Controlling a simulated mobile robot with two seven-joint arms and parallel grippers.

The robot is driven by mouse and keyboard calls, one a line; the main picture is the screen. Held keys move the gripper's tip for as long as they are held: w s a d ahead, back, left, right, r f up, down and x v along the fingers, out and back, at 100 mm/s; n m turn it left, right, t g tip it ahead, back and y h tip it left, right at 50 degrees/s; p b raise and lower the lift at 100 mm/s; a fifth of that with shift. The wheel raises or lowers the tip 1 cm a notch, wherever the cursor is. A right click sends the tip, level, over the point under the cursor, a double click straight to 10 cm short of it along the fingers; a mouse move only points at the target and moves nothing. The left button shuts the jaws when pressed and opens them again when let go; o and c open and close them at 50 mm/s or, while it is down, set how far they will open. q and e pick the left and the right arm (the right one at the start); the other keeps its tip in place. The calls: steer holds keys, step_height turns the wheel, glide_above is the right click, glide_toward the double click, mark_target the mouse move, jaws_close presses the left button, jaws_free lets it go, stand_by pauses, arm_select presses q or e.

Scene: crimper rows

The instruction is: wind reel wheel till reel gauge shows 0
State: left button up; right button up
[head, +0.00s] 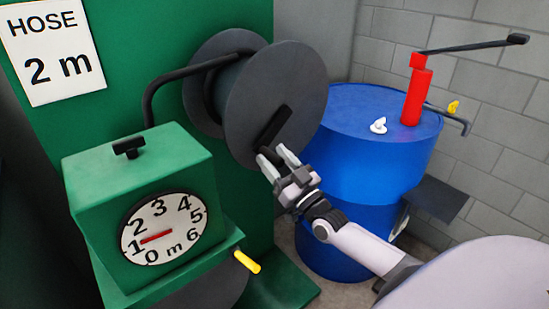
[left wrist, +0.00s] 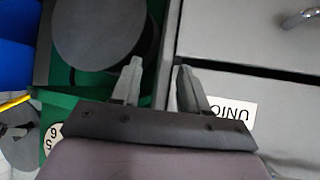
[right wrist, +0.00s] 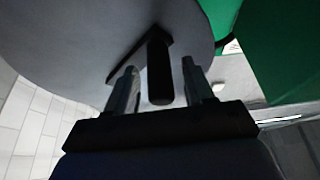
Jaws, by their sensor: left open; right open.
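The reel wheel, a large grey disc (head: 266,95), is mounted on a green panel and carries a black crank handle (head: 274,130). My right gripper (head: 278,158) is open at the handle's lower end. In the right wrist view the handle's grip (right wrist: 159,72) stands between my open fingers (right wrist: 157,88); contact cannot be told. The reel gauge (head: 163,228) is a white dial on a green box, marked 0 to 6 m, with its red needle close to 1. My left gripper (left wrist: 154,85) is open and empty in the left wrist view, outside the head view.
A sign (head: 56,50) reads "HOSE 2 m". A black hose or pipe (head: 180,75) runs from the reel to the gauge box. A blue drum (head: 370,150) with a red pump (head: 417,92) stands to the right. Grey panels (left wrist: 245,85) lie beside my left gripper.

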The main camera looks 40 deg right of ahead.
steer(key=shift+w, duration=0.25)
jaws_close()
